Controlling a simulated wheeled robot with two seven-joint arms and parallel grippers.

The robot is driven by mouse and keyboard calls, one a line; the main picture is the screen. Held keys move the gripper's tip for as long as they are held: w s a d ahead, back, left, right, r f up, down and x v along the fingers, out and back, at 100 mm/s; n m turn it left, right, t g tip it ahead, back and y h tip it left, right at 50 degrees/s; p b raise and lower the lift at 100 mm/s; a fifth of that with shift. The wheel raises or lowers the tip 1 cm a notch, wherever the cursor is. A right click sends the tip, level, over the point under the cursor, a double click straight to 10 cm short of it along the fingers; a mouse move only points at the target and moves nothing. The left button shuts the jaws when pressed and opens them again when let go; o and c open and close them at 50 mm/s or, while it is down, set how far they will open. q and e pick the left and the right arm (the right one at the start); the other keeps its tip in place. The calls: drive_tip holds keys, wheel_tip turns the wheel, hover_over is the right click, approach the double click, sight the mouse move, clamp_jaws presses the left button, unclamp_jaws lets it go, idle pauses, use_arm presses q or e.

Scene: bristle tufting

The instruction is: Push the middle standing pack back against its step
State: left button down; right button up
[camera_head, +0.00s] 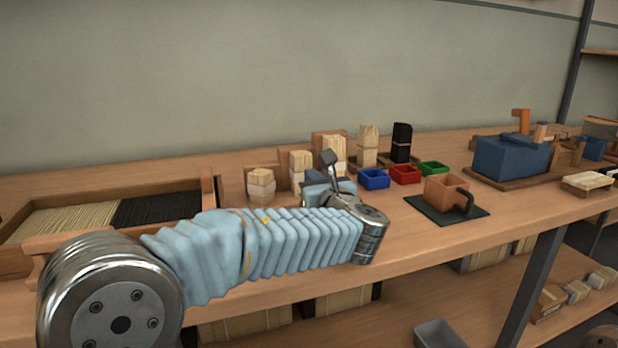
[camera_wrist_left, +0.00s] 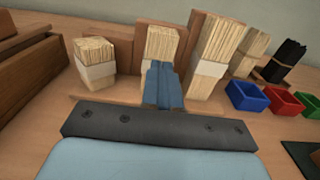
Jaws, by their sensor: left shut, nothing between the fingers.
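Three banded bristle packs stand in a row by wooden steps: a short left pack (camera_head: 261,187), a middle pack (camera_head: 299,168) and a taller right pack (camera_head: 336,150). The middle pack also shows in the left wrist view (camera_wrist_left: 161,42), upright, with its lower part hidden by my fingers. A wooden step (camera_wrist_left: 142,36) shows behind it; I cannot tell the gap between them. My left gripper (camera_wrist_left: 163,68) is shut and empty, its blue fingertips in front of the middle pack; whether they touch is unclear. My right gripper is not in view.
The right pack (camera_wrist_left: 214,55) stands close beside my fingers. Blue (camera_head: 373,179), red (camera_head: 405,174) and green (camera_head: 434,168) bins lie to the right, with pale and black bundles behind. A bristle tray (camera_head: 205,188) is at the left.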

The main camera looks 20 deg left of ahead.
use_arm(q)
drive_tip(key=v, duration=1.1)
drive_tip(key=shift+w+b, duration=0.1)
drive_tip(key=shift+b, duration=0.2)
